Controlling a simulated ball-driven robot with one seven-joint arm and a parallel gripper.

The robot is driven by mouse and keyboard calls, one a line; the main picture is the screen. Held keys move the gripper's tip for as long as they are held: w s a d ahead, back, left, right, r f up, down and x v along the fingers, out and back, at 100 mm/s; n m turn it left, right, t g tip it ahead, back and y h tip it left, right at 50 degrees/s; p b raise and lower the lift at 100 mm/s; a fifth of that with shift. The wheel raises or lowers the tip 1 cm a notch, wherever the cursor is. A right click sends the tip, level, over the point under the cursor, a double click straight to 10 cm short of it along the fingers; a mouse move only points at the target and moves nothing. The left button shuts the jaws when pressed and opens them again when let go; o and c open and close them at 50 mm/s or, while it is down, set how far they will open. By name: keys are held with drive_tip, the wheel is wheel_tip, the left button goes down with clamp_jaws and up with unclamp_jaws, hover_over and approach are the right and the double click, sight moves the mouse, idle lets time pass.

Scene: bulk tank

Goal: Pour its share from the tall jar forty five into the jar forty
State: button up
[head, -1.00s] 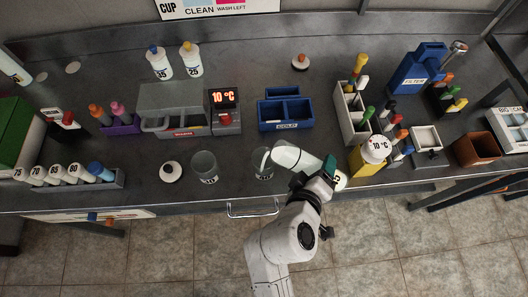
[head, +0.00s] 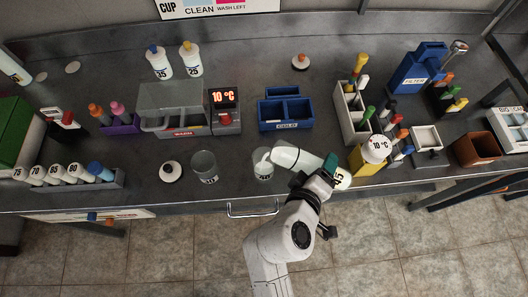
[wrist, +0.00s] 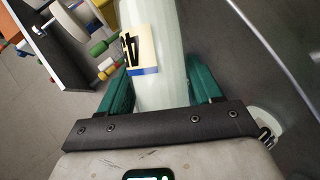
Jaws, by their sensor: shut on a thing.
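The tall jar forty five (head: 296,158) is pale and translucent, lying tilted close to level with its mouth to the left. My gripper (head: 325,169) is shut around it; the wrist view shows the jar (wrist: 162,60) between the green fingers (wrist: 160,95). Its mouth is at the rim of a clear glass jar (head: 263,170) standing upright on the bench. Something pale shows at that jar's opening, and its label is too small to read. A similar clear jar (head: 205,168) stands to its left. A white round piece marked 45 (head: 342,178) is beside my gripper.
A white round lid (head: 171,172) lies left of the clear jars. A yellow container (head: 362,162) and a grey rack (head: 350,118) of coloured-handled tools stand close to the right of my gripper. A blue divided box (head: 286,110) stands behind. The bench's front edge is close.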

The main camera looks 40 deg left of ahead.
sight(313, 167)
drive_tip(key=shift+d+r+n+t+p, duration=0.15)
drive_tip(key=shift+r+n+t+p, duration=0.35)
drive_tip(key=shift+r, duration=0.5)
idle(0.5)
drive_tip(key=shift+s+a+r+n+h, duration=0.1)
drive_tip(key=shift+a+r+n+h, duration=0.15)
drive_tip(key=shift+r, duration=0.2)
drive_tip(key=shift+a+r+n+h, duration=0.1)
drive_tip(key=shift+r+n+h, duration=0.25)
drive_tip(key=shift+r, duration=0.1)
idle(1.6)
